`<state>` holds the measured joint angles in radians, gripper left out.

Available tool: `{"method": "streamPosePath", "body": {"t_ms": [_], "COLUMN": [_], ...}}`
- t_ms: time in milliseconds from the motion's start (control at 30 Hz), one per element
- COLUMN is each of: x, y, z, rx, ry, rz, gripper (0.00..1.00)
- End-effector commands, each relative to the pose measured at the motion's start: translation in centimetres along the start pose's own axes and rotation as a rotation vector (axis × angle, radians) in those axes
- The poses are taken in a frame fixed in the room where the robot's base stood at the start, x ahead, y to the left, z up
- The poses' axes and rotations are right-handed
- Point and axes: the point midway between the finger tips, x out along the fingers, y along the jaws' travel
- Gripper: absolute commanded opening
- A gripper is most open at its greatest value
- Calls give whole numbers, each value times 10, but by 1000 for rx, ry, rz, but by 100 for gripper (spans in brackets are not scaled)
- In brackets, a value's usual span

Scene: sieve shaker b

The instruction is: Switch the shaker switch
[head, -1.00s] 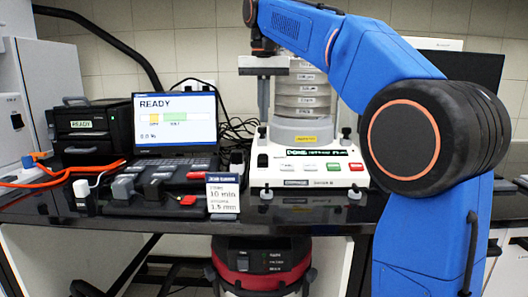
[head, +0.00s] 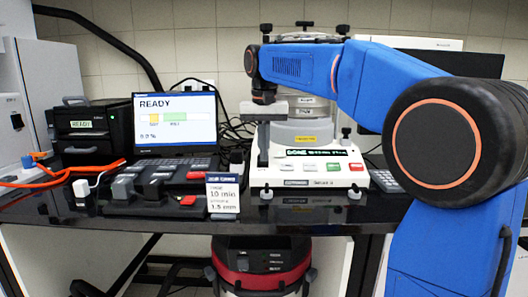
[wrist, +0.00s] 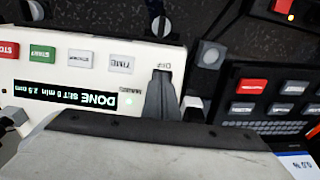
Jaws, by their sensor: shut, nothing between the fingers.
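The sieve shaker (head: 300,180) has a white base with a lit display, a green button and a red button. My gripper (head: 263,163) is shut and empty, pointing down at the left end of the shaker's front panel. In the wrist view the panel is upside down, and my gripper's dark fingers (wrist: 161,100) reach to just beside a small OFF label (wrist: 163,67). The shaker switch is hidden behind the fingers; I cannot tell its position or whether they touch it. The display (wrist: 65,94) reads DONE.
A card (head: 223,192) reading 10 min and 1.5 mm stands front left of the shaker. An orange cable (head: 75,172) lies at the far left. A red-topped vacuum (head: 262,264) is under the bench.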

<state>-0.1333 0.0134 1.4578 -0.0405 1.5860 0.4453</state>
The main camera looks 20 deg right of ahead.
Motion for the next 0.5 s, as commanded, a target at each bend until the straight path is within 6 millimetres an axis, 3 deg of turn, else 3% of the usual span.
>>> {"method": "streamPosePath", "body": {"t_ms": [500], "x": [7], "y": [0], "z": [2], "rx": [1], "ry": [66], "rz": [1], "gripper": [0]}}
